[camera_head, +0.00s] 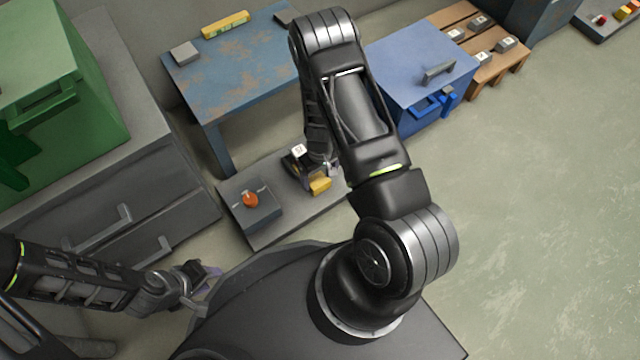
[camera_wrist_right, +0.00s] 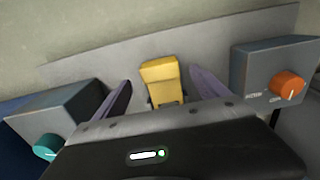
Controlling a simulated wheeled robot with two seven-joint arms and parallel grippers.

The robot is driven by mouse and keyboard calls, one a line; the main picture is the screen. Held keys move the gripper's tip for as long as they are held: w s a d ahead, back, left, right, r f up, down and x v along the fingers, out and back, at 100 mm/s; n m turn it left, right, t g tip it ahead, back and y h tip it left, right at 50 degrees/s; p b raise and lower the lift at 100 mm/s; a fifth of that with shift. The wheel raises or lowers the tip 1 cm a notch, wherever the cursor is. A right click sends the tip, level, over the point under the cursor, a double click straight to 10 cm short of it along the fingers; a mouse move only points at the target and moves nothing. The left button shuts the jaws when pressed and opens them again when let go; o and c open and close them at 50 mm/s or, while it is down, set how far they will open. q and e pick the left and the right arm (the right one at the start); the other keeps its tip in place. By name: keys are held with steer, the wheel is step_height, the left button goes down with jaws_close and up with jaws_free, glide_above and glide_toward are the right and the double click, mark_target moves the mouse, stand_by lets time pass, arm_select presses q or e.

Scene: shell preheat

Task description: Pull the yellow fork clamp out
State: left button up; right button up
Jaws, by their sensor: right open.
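The yellow fork clamp (camera_head: 320,185) stands on a grey plate beside my right gripper (camera_head: 328,168), whose arm hides part of that spot in the head view. In the right wrist view, the clamp (camera_wrist_right: 161,80) shows between the two purple fingers of my right gripper (camera_wrist_right: 160,94). The fingers are spread, with a gap on each side of the clamp. The clamp's lower end is hidden behind the gripper body. My left gripper (camera_head: 210,279) is at the lower left, away from the clamp, with its fingers apart and nothing visible between them.
A grey box with an orange knob (camera_head: 251,199) stands on the plate (camera_head: 262,238), left of the clamp. A box with a teal knob (camera_wrist_right: 46,146) is on the other side. A blue table (camera_head: 235,82), blue cabinet (camera_head: 410,62) and green machine (camera_head: 60,80) stand around. Floor at right is clear.

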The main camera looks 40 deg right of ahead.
mark_target(320, 182)
step_height(320, 182, down, 6)
steer(key=shift+f+b, duration=0.1)
steer(key=shift+b, duration=1.15)
steer(key=shift+c, duration=0.2)
jaws_close()
